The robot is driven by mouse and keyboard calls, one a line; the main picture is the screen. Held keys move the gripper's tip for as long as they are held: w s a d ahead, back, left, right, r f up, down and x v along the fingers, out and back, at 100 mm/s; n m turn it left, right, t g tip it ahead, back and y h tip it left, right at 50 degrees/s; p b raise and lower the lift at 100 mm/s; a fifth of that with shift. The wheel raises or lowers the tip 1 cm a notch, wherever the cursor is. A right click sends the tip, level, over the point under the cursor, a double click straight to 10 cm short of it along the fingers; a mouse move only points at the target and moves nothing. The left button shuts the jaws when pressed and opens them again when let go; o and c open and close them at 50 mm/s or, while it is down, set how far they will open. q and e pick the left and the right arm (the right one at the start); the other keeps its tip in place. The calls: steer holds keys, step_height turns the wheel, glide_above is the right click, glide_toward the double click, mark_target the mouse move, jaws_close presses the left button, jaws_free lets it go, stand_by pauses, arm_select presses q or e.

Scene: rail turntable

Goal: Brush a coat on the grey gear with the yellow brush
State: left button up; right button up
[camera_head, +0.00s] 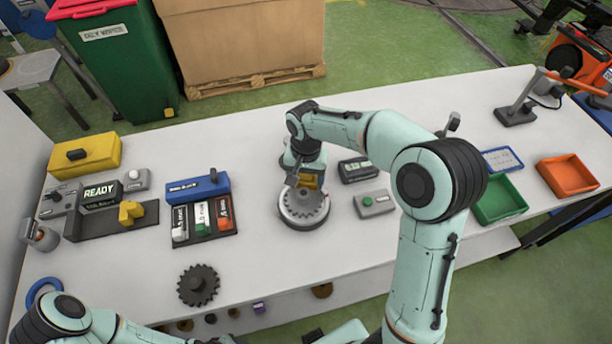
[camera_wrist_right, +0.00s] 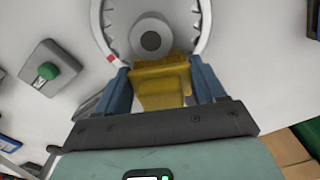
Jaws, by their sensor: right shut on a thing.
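A grey gear (camera_head: 302,207) lies inside a pale round turntable (camera_head: 306,224) at the middle of the table. In the right wrist view the gear (camera_wrist_right: 151,18) shows its round hub and part of its toothed edge. My right gripper (camera_head: 308,180) is over the far side of the gear, pointing down. Its blue fingers (camera_wrist_right: 160,75) are shut on the yellow brush (camera_wrist_right: 160,88), which is close above the gear's rim. I cannot tell whether the bristles touch it. My left arm is at the bottom left; its gripper is out of view.
A dark toothed gear (camera_head: 198,285) lies near the table's front edge. Left of the turntable are a tray of coloured blocks (camera_head: 205,222) and a READY display (camera_head: 100,192). A grey button box (camera_head: 375,203) stands close right. Green (camera_head: 500,200) and orange (camera_head: 566,176) trays are farther right.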

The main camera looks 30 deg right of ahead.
steer(key=shift+s+a, duration=0.2)
steer(key=shift+s, duration=0.1)
steer(key=shift+w+d, duration=0.15)
steer(key=shift+w, duration=0.05)
steer(key=shift+w+d, duration=0.15)
steer(key=shift+w, duration=0.1)
steer(key=shift+s, duration=0.15)
stand_by(0.5)
steer(key=shift+s+a, duration=0.3)
steer(key=shift+w+d, duration=0.1)
steer(key=shift+w, duration=0.1)
steer(key=shift+w+d, duration=0.2)
steer(key=shift+w, duration=0.05)
steer(key=shift+s+a, duration=0.2)
steer(key=shift+s, duration=0.05)
stand_by(0.5)
steer(key=shift+s+a, duration=0.1)
steer(key=shift+s, duration=0.1)
